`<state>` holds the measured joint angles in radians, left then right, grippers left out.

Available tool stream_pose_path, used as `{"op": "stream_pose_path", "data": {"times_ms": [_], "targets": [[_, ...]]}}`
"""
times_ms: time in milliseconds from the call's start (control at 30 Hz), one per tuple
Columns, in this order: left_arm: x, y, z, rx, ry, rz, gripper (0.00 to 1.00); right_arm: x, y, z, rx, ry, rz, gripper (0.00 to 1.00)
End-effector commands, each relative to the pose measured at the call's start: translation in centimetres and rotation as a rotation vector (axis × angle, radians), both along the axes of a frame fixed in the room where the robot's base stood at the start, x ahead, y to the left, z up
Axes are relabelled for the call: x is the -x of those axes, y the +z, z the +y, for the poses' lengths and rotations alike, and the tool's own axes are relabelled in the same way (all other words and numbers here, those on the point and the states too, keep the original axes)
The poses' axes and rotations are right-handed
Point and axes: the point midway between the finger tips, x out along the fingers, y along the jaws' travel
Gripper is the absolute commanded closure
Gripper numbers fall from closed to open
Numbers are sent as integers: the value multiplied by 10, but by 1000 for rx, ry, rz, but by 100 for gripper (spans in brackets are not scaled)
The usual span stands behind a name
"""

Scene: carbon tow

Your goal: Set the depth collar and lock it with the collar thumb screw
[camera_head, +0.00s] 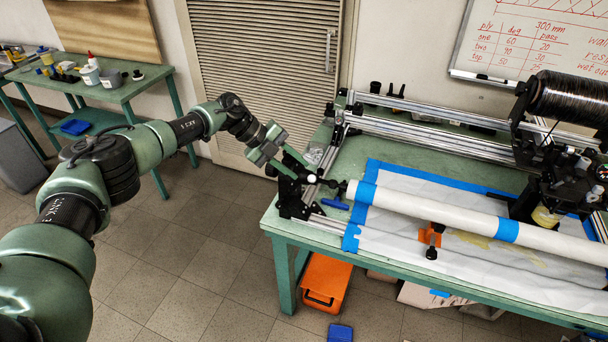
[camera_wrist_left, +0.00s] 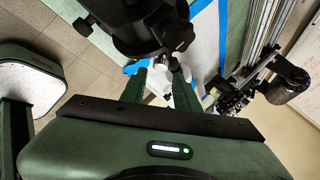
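My left gripper (camera_head: 300,172) reaches in from the left to the black headstock (camera_head: 292,197) at the left end of the winding bench. A small bright metal part shows by the right fingertip. I cannot tell surely which part is the depth collar or its thumb screw. My right gripper is not in view.
A white mandrel (camera_head: 455,222) with blue tape runs right from the headstock over white sheeting. An orange block with a black knob (camera_head: 432,253) is beside it. A blue tool (camera_head: 335,203) lies near the headstock. A black tow spool (camera_head: 570,97) stands at right. Metal rails (camera_head: 430,125) lie behind.

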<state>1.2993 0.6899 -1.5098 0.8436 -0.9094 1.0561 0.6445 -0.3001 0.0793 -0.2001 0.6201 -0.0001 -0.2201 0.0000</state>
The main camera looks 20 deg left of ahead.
Motion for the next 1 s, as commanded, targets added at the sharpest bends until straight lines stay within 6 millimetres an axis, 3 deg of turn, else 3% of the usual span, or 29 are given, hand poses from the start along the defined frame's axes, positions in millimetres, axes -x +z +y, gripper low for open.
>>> {"op": "stream_pose_path", "data": {"times_ms": [233, 767, 867, 967, 1000], "targets": [[7, 20, 18, 0, -1, 0, 69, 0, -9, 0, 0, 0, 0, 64], [8, 21, 17, 4, -3, -1, 69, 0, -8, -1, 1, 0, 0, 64], [8, 14, -5, 42, -14, -20, 69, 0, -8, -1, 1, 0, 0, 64], [11, 2, -56, 138, -25, -68, 69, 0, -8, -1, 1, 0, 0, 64], [13, -1, -84, 196, -22, -93, 69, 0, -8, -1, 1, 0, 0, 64]]}}
